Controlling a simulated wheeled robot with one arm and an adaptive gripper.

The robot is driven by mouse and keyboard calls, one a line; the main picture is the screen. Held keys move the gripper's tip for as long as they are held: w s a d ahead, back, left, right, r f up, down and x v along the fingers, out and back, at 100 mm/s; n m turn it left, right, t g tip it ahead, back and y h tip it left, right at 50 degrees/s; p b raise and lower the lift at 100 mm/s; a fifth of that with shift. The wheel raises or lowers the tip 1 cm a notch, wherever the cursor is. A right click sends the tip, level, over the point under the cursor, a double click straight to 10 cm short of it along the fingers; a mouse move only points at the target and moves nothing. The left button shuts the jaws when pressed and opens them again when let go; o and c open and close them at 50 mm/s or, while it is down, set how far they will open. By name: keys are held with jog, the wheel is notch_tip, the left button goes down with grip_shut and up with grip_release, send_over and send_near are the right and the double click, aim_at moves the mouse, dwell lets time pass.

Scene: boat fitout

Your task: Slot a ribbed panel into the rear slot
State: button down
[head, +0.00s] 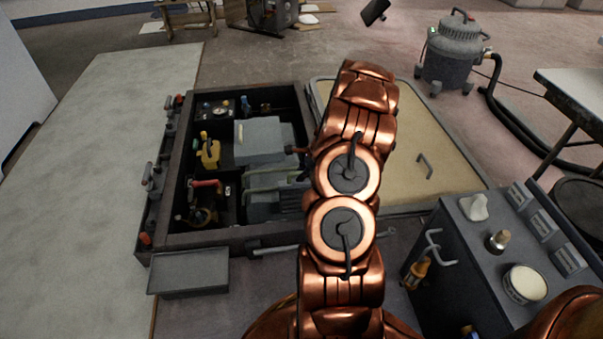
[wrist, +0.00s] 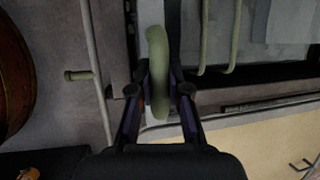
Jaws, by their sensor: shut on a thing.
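In the wrist view, my gripper (wrist: 159,92) is shut on a thick green handle (wrist: 156,50) between its two dark fingers. A pale grey surface (wrist: 150,12) shows beyond the handle; I cannot tell whether it belongs to the held thing. In the head view my arm hides most of the gripper. A grey ribbed surface (head: 278,206) shows low in the open engine bay (head: 182,150), beside green rails (head: 268,188). Two more green rails (wrist: 234,45) show at the right of the wrist view. I cannot make out the rear slot.
A grey box (head: 258,142) and a yellow part (head: 210,152) sit in the bay. A beige hatch lid (head: 430,150) lies right of it, and a grey tray (head: 190,272) in front. A dark cabinet (head: 455,275) with items on top stands at right. The pale floor at left is clear.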

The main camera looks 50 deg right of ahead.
aim_at(301, 186)
notch_tip(301, 186, down, 5)
jog(key=b, duration=0.3)
jog(key=shift+r+b, duration=0.2)
jog(key=shift+b, duration=0.15)
jog(key=shift+f, duration=0.8)
jog(key=shift+a+p, duration=0.1)
jog(key=shift+p, duration=0.7)
